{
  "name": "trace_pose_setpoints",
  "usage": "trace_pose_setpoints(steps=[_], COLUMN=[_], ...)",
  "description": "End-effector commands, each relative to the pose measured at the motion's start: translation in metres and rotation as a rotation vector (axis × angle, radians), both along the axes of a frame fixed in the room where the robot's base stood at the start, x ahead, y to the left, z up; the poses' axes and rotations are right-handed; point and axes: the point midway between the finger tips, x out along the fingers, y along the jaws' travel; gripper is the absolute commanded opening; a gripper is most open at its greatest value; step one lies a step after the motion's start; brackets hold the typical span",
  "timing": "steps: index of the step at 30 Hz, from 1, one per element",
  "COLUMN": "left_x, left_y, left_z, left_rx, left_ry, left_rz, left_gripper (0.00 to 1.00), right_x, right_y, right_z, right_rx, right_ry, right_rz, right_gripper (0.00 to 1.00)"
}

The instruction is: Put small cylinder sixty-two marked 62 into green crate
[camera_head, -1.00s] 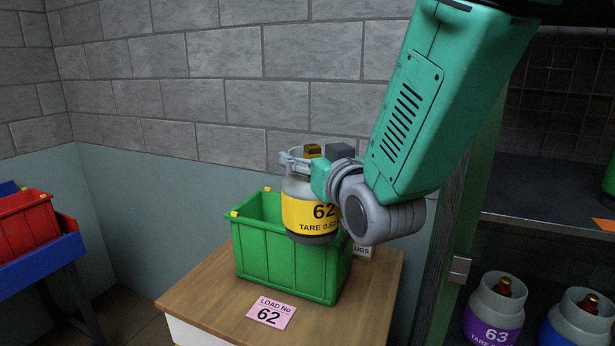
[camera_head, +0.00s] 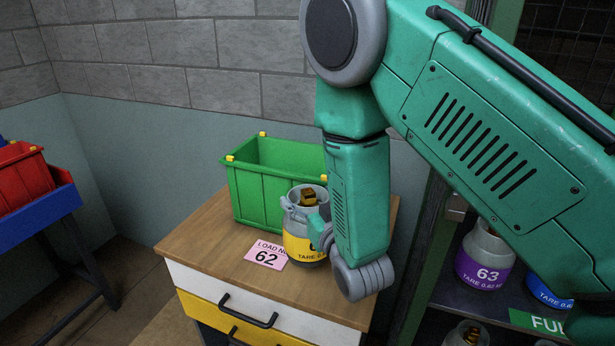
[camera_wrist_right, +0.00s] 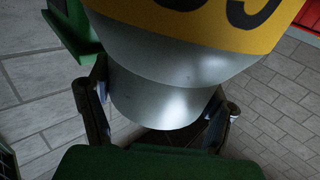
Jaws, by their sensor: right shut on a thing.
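The small cylinder marked 62 (camera_head: 300,243) is grey with a yellow band and a brass valve. It is upright in front of the green crate (camera_head: 260,203), outside it, at the crate's right front. I cannot tell whether its base touches the cabinet top. My right gripper (camera_head: 308,212) is shut on the cylinder's upper part, mostly hidden by my arm. In the right wrist view, its fingers flank the cylinder's (camera_wrist_right: 158,85) grey metal, with the yellow band beyond. The green crate's inside looks empty where visible; its right end is hidden by my arm. My left gripper is not in view.
A red crate (camera_head: 22,185) stands at far left. A purple-banded cylinder 63 (camera_head: 484,258) sits on the right shelf, with a blue-banded one.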

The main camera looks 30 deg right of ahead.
Motion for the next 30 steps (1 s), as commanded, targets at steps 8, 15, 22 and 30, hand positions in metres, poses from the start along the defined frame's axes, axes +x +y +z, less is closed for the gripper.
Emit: trace_pose_setpoints(steps=[8, 15, 22, 30], left_x=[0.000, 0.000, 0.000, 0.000], left_y=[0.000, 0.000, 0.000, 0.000], left_z=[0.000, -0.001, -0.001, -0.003], left_rx=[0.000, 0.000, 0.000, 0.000], left_ry=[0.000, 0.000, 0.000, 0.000], left_rz=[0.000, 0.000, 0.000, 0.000], left_gripper=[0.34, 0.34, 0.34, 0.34], right_x=[0.001, 0.001, 0.001, 0.001], right_y=[-0.001, 0.000, 0.000, 0.000], right_z=[-0.019, -0.045, -0.046, -0.050], right_rx=[-0.001, -0.001, -0.001, 0.000], right_ry=[-0.007, -0.008, -0.009, -0.001], right_rz=[-0.001, 0.000, 0.000, 0.000], right_gripper=[0.23, 0.23, 0.23, 0.96])
